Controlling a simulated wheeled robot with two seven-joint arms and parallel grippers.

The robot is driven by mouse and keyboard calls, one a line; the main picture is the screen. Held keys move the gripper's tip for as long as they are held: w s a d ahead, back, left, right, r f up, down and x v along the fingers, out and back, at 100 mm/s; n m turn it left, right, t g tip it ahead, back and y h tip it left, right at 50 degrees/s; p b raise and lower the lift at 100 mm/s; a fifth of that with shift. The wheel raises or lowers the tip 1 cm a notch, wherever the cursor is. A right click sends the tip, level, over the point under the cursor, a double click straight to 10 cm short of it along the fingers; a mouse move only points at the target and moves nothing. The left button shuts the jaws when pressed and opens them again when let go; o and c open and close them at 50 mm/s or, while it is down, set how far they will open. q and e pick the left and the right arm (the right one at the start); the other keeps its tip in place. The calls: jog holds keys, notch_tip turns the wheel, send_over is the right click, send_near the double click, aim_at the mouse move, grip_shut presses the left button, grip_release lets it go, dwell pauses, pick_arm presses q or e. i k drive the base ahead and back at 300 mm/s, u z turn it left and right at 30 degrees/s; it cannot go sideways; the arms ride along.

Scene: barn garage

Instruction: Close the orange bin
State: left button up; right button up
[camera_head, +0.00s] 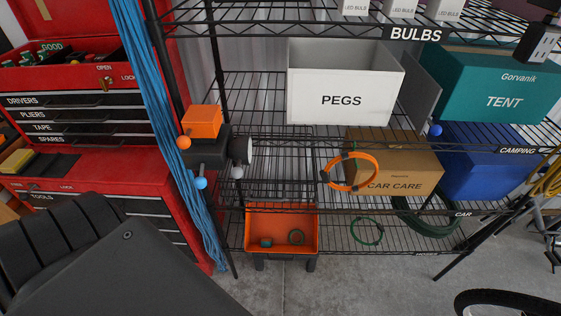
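The orange bin (282,246) is low at the foot of the wire rack, in the middle of the view. Its top is open and I see inside it. A few small green items lie on its floor. Dark supports show beneath it. I cannot tell a separate lid from its back wall. Neither of my grippers shows in the head view.
A black wire rack holds a white PEGS box (342,106), a CAR CARE box (400,158) and an orange cord loop (372,182). A red tool chest (117,158) and blue cords (167,130) stand left. Concrete floor (340,285) is clear before the bin.

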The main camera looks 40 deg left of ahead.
aim_at(278, 226)
jog(key=u, duration=1.25)
jog(key=k, duration=0.65)
jog(key=z, duration=0.1)
